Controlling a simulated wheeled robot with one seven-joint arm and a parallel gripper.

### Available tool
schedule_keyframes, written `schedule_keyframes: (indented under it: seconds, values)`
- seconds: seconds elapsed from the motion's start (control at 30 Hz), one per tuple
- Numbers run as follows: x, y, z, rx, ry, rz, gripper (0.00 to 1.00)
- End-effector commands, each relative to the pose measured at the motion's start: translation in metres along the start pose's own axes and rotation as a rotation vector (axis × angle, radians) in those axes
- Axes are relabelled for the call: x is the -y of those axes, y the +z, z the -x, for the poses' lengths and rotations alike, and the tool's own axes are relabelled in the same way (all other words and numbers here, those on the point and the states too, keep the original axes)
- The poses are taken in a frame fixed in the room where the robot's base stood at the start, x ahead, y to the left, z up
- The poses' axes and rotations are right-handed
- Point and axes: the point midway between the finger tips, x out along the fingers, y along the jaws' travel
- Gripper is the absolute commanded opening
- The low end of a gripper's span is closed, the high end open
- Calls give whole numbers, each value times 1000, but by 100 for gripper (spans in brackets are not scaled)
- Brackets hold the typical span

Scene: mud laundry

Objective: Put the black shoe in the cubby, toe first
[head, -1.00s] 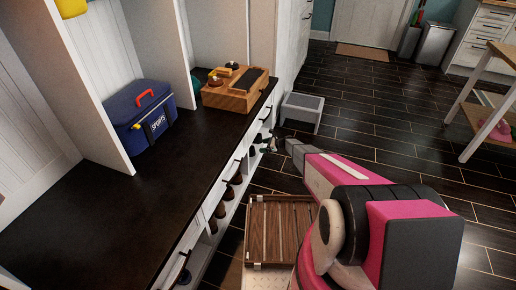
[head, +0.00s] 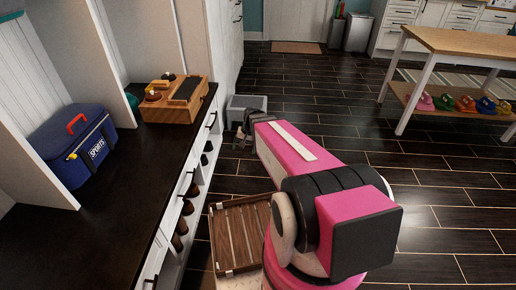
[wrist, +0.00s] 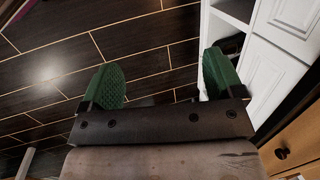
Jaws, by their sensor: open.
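My gripper (head: 241,138) is ahead of me, low beside the far end of the bench. In the wrist view its two green-padded fingers (wrist: 163,85) are wide apart, with the dark floor beyond and nothing clearly held. The white cubbies (head: 196,192) run under the bench drawers, and several dark or brown shoes (head: 181,225) show in them. In the wrist view a cubby opening (wrist: 236,12) is at upper right, with a dark item partly hidden behind the right finger. I cannot tell which item is the black shoe.
The dark bench top (head: 120,205) holds a blue sports bag (head: 72,147) and a wooden box (head: 176,98). A slatted wooden tray (head: 240,232) lies on the floor by the cubbies. A grey step stool (head: 246,106) stands beyond my gripper. Open floor lies right, before a wooden table (head: 465,44).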

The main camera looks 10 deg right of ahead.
Motion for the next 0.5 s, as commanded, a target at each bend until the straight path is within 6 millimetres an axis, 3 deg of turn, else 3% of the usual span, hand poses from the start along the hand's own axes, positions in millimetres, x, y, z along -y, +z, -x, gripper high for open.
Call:
schedule_keyframes:
  seconds: [0.03, 0.2, 0.33, 0.5]
  values:
    - [-14, 33, 24, -22, 51, 65, 87]
    - [-44, 72, 63, -60, 195, 233, 87]
    - [-52, 81, 75, -69, 242, 285, 87]
    - [-53, 80, 75, -69, 250, 294, 87]
